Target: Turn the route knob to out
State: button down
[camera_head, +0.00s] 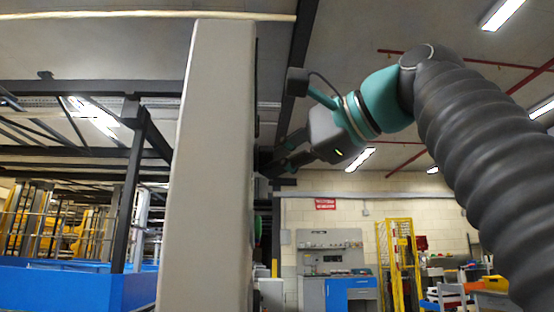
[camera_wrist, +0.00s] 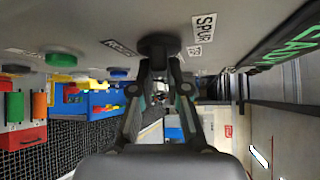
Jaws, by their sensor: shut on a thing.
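The route knob (camera_wrist: 158,43) is a dark round knob on the underside of the grey panel face (camera_wrist: 220,12) as the wrist view shows it. My gripper (camera_wrist: 160,66) has both fingertips closed around it. White labels lie beside the knob, one reading SPUR (camera_wrist: 204,28) and another, partly readable, to the left. The knob's pointer is hidden, so its setting cannot be told. In the head view, my gripper (camera_head: 277,163) reaches the right side of the tall grey panel housing (camera_head: 214,165), and the knob itself is not clear there.
A dark sign with green letters (camera_wrist: 290,42) is at the right. A blue workbench (camera_head: 350,290) stands far behind. Open air surrounds my arm.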

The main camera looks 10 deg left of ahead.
dwell(0.5)
jog(key=c, duration=1.2)
grip_release()
jog(key=shift+o, duration=0.2)
jog(key=shift+n+t+y, duration=0.4)
jog(key=shift+y, duration=0.1)
